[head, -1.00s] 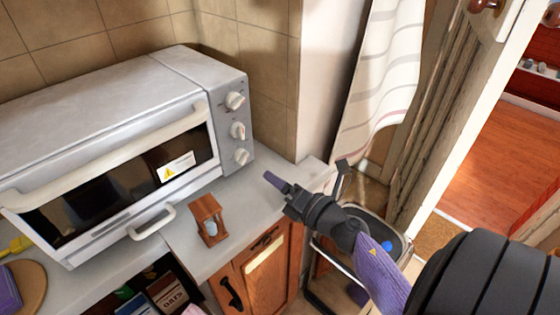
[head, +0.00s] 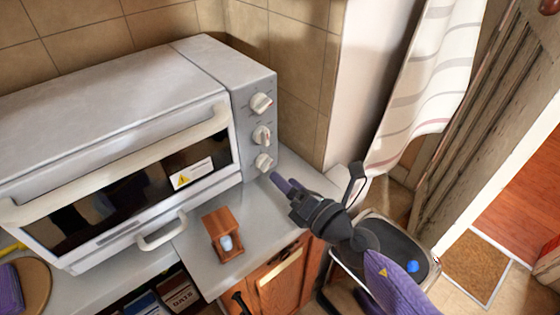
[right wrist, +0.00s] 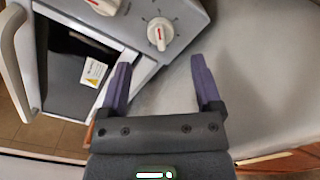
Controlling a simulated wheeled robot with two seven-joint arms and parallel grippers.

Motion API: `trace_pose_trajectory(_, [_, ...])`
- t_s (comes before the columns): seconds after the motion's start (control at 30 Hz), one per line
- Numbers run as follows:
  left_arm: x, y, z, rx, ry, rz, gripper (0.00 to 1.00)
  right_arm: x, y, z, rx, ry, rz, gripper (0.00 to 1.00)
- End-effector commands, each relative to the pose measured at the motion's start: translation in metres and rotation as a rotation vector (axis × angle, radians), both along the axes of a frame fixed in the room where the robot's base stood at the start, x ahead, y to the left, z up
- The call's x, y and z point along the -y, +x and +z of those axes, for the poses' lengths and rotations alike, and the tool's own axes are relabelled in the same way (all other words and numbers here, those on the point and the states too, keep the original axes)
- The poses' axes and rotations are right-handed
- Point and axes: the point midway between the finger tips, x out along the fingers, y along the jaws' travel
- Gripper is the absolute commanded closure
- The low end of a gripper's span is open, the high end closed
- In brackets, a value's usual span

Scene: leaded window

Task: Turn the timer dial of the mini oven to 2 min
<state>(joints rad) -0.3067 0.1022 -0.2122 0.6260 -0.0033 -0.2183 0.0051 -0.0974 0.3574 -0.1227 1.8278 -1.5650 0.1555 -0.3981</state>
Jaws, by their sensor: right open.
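The white mini oven (head: 120,95) stands on the counter at the left, with its control panel on its right end. Three dials sit one above the other: the top dial (head: 261,103), the middle dial (head: 261,135) and the bottom dial (head: 264,162). The bottom dial, with a red mark, shows large in the right wrist view (right wrist: 160,32); its scale is too small to read, and I cannot tell which dial is the timer. My right gripper (head: 316,178) is open and empty, in front of the bottom dial and apart from it. It also shows in the wrist view (right wrist: 160,82). My left gripper is not in view.
A small wooden hourglass-like object (head: 223,236) stands on the counter before the oven. The tiled wall is behind the oven. A bin (head: 405,243) stands on the floor at right, below a striped curtain (head: 433,80). The counter right of the oven is clear.

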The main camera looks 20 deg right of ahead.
Motion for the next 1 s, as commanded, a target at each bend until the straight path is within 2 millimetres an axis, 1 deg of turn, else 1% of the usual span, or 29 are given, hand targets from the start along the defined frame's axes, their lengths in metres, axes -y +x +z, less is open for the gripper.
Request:
trace_pose_trajectory(0.03, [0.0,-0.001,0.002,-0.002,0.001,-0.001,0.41,-0.004,0.012,0.003,0.004,0.0,-0.001,0.18])
trace_pose_trajectory(0.1, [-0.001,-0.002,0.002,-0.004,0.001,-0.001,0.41,-0.009,0.027,0.001,0.003,0.001,0.0,0.18])
trace_pose_trajectory(0.2, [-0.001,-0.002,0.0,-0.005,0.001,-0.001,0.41,-0.015,0.042,0.0,0.001,0.0,0.0,0.18])
trace_pose_trajectory(0.33, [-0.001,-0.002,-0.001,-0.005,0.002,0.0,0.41,-0.018,0.051,0.0,0.0,0.0,0.0,0.18])
trace_pose_trajectory(0.57, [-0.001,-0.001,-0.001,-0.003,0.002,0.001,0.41,-0.019,0.052,0.0,-0.001,0.0,0.0,0.18])
trace_pose_trajectory(0.67, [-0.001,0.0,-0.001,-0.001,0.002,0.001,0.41,-0.019,0.052,0.0,-0.001,0.0,0.0,0.37])
trace_pose_trajectory(0.7, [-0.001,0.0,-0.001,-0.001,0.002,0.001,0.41,-0.018,0.052,0.0,-0.001,0.0,-0.001,0.45])
trace_pose_trajectory(0.77, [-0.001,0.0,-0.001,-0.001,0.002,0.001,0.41,-0.018,0.052,0.0,-0.001,0.0,-0.001,0.58])
trace_pose_trajectory(0.8, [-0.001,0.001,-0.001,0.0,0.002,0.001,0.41,-0.018,0.052,0.0,0.0,-0.001,-0.001,0.67])
trace_pose_trajectory(0.87, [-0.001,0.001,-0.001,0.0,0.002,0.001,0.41,-0.018,0.052,0.0,0.0,-0.001,-0.001,0.79])
trace_pose_trajectory(0.9, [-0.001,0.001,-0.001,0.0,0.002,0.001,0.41,-0.018,0.052,0.0,0.0,-0.001,-0.001,0.88])
trace_pose_trajectory(0.93, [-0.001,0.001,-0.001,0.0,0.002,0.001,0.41,-0.018,0.052,0.0,0.0,-0.001,-0.001,0.94])
trace_pose_trajectory(0.97, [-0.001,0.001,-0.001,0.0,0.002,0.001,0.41,-0.018,0.051,0.0,0.0,-0.001,-0.001,1.0])
trace_pose_trajectory(1.0, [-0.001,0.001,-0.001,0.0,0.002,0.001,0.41,-0.018,0.051,0.0,0.0,-0.001,-0.001,1.0])
